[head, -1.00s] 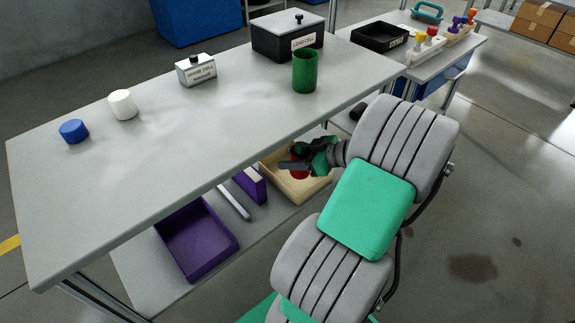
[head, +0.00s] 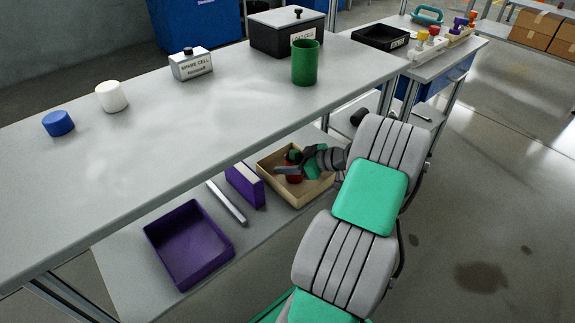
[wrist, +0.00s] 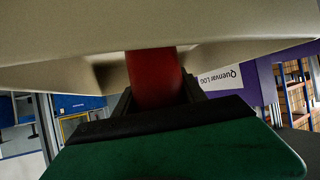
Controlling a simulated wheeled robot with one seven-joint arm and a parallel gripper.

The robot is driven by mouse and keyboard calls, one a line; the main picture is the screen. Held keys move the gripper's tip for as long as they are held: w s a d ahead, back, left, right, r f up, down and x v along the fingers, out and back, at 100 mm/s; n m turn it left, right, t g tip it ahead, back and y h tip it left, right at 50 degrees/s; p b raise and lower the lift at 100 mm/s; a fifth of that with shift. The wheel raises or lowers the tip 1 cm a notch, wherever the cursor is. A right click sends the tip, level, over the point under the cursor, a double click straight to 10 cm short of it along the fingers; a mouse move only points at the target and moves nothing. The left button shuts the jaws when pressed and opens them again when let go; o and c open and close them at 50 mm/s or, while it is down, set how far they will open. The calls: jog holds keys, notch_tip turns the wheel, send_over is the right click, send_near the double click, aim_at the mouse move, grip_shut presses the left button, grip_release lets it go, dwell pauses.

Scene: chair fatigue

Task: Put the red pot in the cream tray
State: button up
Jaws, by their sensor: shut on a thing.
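The cream tray (head: 314,198) is on the lower shelf under the front edge of the long bench in the head view. Its pale wall (wrist: 60,45) fills the top of the wrist view. The red pot (head: 292,178) is in my gripper (head: 290,168), within the tray's outline. The red pot (wrist: 153,78) also shows between the dark fingers in the wrist view, against the tray. My gripper is shut on it. The pot's far end is hidden, and I cannot tell whether it touches the tray floor.
On the shelf left of the tray are a purple binder (head: 243,186), a grey bar (head: 226,203) and an open purple bin (head: 188,245). The benchtop (head: 200,120) overhangs close to my arm. A green cup (head: 305,63) stands on it.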

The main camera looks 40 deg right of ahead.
jog(key=o, duration=1.4)
jog(key=shift+f, duration=0.1)
jog(key=shift+s+d+r+p, duration=0.1)
jog(key=shift+s+r+p, duration=0.05)
jog(key=shift+r+p, duration=0.2)
jog(key=p+v, duration=0.4)
jog(key=v, duration=0.7)
jog(key=shift+s+d, duration=0.1)
jog(key=shift+s, duration=0.2)
